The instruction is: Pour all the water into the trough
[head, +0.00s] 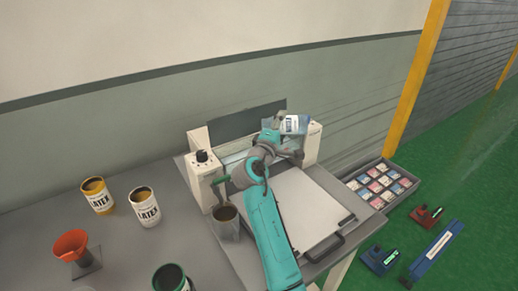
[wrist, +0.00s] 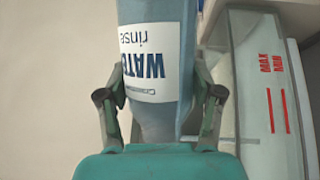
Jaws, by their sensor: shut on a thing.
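My gripper (head: 276,126) is shut on a translucent blue water bottle (head: 294,124) with a white "WATER rinse" label. In the head view the bottle lies tipped over, near the right end of the machine. In the wrist view the bottle (wrist: 160,60) sits between both fingers, and its label reads upside down. The trough seems to be the gap between the machine's end posts (head: 203,166), in front of the dark panel (head: 248,118); my arm partly hides it. The bottle's mouth and any water flow cannot be made out.
A white flat bed (head: 312,213) lies in front. A sectioned tray (head: 375,183) is right.

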